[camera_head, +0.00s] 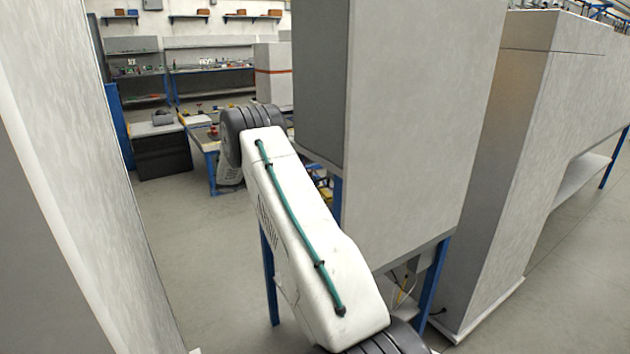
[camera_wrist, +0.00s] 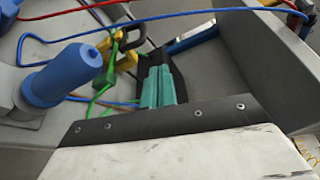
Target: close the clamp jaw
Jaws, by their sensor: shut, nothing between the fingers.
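In the wrist view, my gripper (camera_wrist: 160,86) shows as two teal fingers pressed together, with nothing between them. A yellow and dark clamp-like part (camera_wrist: 124,48) lies just beyond the fingertips, up and to the left. It looks like the clamp, but I cannot tell how far its jaw is open or whether the fingers touch it. In the head view, my white arm reaches toward the grey cabinet (camera_head: 410,120), and neither the gripper nor the clamp can be seen there.
In the wrist view, a blue cylinder (camera_wrist: 66,74) stands left of the fingers. A red cable (camera_wrist: 72,12), a blue cable (camera_wrist: 215,11) and green wires (camera_wrist: 95,104) run close by. Grey walls enclose this space. In the head view, open floor (camera_head: 200,260) lies left of my arm.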

